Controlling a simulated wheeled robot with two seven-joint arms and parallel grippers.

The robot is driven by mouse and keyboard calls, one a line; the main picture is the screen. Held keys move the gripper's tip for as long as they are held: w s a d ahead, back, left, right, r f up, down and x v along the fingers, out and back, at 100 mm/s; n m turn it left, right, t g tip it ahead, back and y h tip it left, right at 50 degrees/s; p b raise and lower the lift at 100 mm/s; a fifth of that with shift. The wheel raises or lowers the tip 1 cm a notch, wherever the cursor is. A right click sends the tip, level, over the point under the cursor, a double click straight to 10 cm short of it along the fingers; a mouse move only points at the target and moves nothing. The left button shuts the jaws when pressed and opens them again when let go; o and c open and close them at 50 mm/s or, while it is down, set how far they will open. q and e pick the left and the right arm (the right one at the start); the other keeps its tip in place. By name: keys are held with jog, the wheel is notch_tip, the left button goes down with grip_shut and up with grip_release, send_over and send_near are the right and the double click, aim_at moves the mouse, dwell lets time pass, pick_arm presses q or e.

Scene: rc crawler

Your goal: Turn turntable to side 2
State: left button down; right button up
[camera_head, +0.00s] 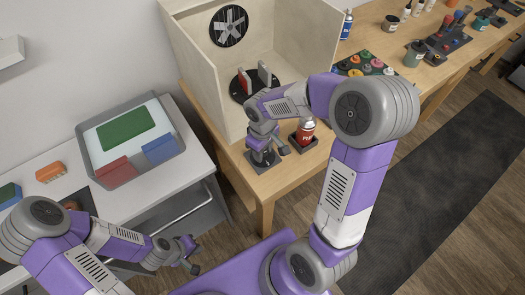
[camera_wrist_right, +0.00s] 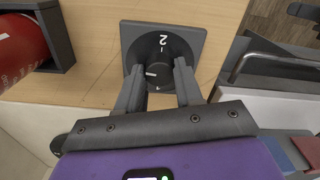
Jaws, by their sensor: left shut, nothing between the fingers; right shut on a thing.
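The turntable (camera_head: 239,92) is a black disc inside the wooden booth, with red and pale upright pieces on it. On the bench in front of the booth is a dark square plate (camera_wrist_right: 197,37) with a round dial knob (camera_wrist_right: 158,70). A white "2" is marked at the plate's far side in the right wrist view. The knob's white line points left there, not at the 2. My right gripper (camera_wrist_right: 157,92) is shut on the knob, one finger on each side; it also shows in the head view (camera_head: 264,150). My left gripper (camera_head: 190,256) is shut and empty, away from the booth.
A red spray can (camera_head: 304,132) stands in a dark holder just right of the knob in the head view. The booth's wooden wall (camera_head: 203,75) rises behind. A grey tray (camera_head: 174,117) with coloured blocks is on the left table. More bottles and jars stand along the bench.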

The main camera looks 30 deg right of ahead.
jog(key=m, duration=0.4)
jog(key=shift+m+b, duration=0.3)
jog(key=shift+b, duration=0.1)
jog(key=m, duration=0.3)
jog(key=shift+m, duration=0.4)
jog(key=m, duration=0.4)
jog(key=shift+m, duration=2.1)
jog(key=o, duration=1)
jog(key=shift+o, duration=0.2)
